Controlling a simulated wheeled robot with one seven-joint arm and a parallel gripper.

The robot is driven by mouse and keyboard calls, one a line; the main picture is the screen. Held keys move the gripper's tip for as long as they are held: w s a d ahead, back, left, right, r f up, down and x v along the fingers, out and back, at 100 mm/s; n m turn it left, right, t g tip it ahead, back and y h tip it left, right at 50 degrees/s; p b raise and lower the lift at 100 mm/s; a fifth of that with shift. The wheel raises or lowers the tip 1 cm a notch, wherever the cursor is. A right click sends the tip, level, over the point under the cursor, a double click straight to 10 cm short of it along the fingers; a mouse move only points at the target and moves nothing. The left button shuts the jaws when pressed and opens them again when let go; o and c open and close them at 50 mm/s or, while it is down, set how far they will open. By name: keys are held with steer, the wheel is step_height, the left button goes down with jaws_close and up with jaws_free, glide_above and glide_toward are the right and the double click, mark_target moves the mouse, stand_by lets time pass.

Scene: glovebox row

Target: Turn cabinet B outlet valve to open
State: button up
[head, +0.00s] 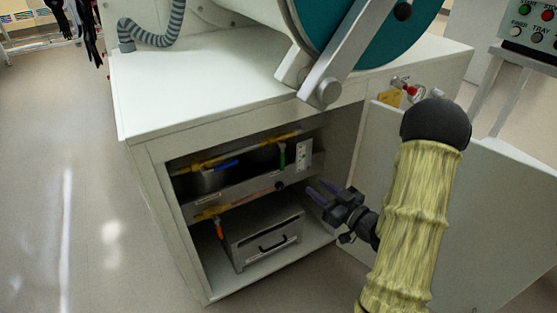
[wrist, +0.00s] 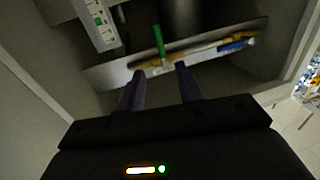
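Inside the open cabinet, a green valve handle (head: 282,155) stands across a yellow pipe (head: 240,152). A blue handle (head: 226,165) lies along the same pipe. In the wrist view the green handle (wrist: 159,42) is just beyond my fingertips and the blue handle (wrist: 236,46) is off to the right. I cannot read which handle is the cabinet B outlet valve. My gripper (head: 316,191) is at the cabinet opening, below and right of the green handle. Its purple fingers (wrist: 160,84) are apart with nothing between them.
A white outlet strip (head: 304,154) is right of the green handle. The open cabinet door (head: 480,220) stands right of my arm.

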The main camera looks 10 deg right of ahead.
mark_target(282, 157)
steer(key=shift+w+a, duration=0.1)
steer(key=b+x, duration=0.5)
steer(key=x, duration=1.2)
steer(key=shift+w, duration=0.1)
jaws_close()
